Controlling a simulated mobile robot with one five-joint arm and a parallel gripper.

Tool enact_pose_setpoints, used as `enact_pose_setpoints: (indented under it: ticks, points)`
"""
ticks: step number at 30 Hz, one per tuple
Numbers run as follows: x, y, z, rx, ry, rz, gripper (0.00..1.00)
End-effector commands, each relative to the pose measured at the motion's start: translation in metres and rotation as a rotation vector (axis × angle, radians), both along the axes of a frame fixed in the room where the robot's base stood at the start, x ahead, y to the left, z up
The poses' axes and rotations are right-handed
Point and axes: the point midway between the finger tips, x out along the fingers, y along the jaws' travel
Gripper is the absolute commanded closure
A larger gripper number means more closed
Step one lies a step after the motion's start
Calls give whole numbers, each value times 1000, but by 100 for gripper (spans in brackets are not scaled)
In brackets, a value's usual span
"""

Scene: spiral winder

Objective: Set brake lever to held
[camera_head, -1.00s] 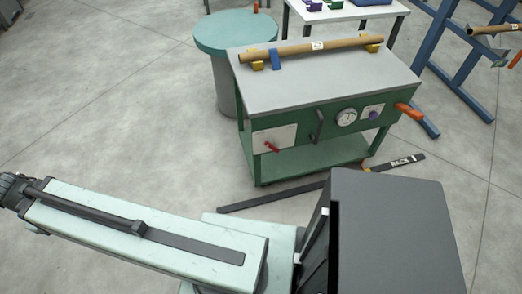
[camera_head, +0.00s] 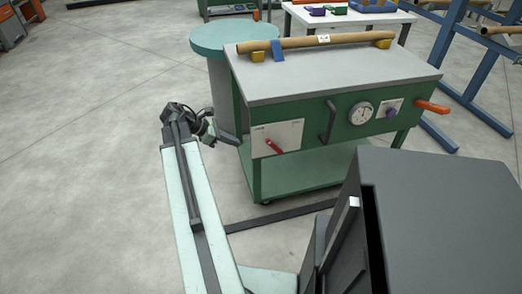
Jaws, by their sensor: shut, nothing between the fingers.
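A small red lever (camera_head: 274,146) sits on a white plate (camera_head: 290,134) at the left of the green cart's front. It slants down to the right. The plate's marks are too small to read, and I cannot tell if this is the brake lever. An orange handle (camera_head: 432,107) sticks out at the cart's right end. My gripper (camera_head: 232,140) is at the far end of my arm, left of the cart and the white plate. It looks shut and empty, apart from the red lever. Its fingertips are small and dark against the cart's edge.
The green cart (camera_head: 300,176) has a grey top (camera_head: 330,70) bearing a cardboard tube (camera_head: 295,43) on supports. A round teal-topped drum (camera_head: 215,40) stands behind my gripper. The floor at left is clear.

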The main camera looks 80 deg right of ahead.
Motion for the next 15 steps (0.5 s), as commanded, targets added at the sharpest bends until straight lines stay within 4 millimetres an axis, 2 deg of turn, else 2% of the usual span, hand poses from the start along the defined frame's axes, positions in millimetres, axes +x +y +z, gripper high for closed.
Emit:
enact_pose_setpoints:
  ticks: [4,7,15]
  points:
    - [-2,-1,-3,0,-1,-1,100]
    - [-10,-4,-14,0,-1,-2,100]
    - [-49,-22,-55,-1,-3,-4,100]
